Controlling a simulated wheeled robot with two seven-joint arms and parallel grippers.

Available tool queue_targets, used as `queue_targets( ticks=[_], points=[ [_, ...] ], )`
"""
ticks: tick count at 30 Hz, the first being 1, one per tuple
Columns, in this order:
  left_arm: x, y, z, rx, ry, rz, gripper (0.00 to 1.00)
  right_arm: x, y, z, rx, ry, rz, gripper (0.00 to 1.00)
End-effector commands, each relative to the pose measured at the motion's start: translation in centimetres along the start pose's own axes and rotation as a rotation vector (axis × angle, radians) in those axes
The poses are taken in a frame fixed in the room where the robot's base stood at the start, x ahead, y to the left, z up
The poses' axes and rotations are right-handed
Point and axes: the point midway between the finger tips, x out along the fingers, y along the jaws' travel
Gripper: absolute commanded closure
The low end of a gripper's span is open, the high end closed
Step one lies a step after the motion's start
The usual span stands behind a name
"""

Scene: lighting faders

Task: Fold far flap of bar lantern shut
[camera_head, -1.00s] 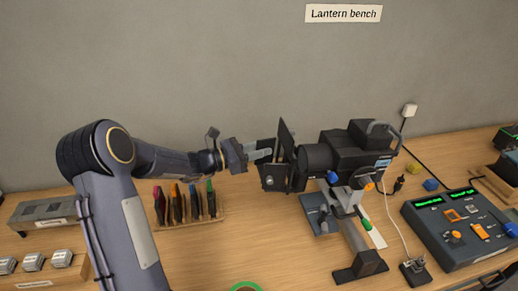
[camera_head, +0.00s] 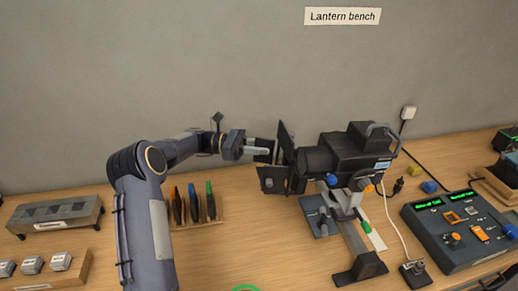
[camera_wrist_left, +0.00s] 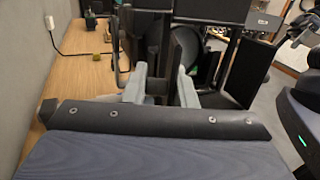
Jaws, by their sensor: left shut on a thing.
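The black bar lantern (camera_head: 345,150) is mounted on a stand on the bench, its front with the flaps facing left. One tall flap (camera_head: 286,145) stands upright, and a near flap (camera_head: 271,180) sticks out to the left below it. The far flap (camera_head: 266,143) is a small dark piece behind my fingers, mostly hidden. My left gripper (camera_head: 262,150) comes in from the left at the lantern's front and is shut on the far flap. In the left wrist view its grey fingers (camera_wrist_left: 160,88) have a dark edge between them. My right gripper is not in view.
A rack of coloured-handled tools (camera_head: 196,208) stands under my left arm. A grey box (camera_head: 55,215) and a tray of small blocks (camera_head: 45,270) are at the left. A control desk (camera_head: 460,230) stands at the right. The wall is close behind.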

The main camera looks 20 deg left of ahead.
Motion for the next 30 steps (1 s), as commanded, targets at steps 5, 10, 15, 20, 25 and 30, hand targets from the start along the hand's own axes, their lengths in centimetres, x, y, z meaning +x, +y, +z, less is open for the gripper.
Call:
queue_targets(
  ticks=[5, 10, 15, 20, 25, 30],
  points=[
    [0.12, 0.74, 0.06, -0.005, -0.003, -0.099, 0.98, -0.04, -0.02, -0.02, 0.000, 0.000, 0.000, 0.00],
    [0.28, 1.00, 0.12, -0.010, -0.002, -0.170, 0.98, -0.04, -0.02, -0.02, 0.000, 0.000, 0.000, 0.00],
    [0.35, 1.16, 0.17, -0.013, -0.002, -0.212, 0.98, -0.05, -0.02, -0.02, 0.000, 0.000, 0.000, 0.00],
    [0.37, 1.22, 0.23, -0.014, -0.001, -0.230, 0.98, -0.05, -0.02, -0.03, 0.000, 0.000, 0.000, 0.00],
    [0.37, 1.23, 0.29, -0.013, -0.002, -0.234, 0.98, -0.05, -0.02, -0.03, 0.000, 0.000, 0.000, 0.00],
    [0.37, 1.24, 0.34, -0.012, -0.002, -0.234, 0.98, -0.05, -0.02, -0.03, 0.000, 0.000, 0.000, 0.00]
  ],
)
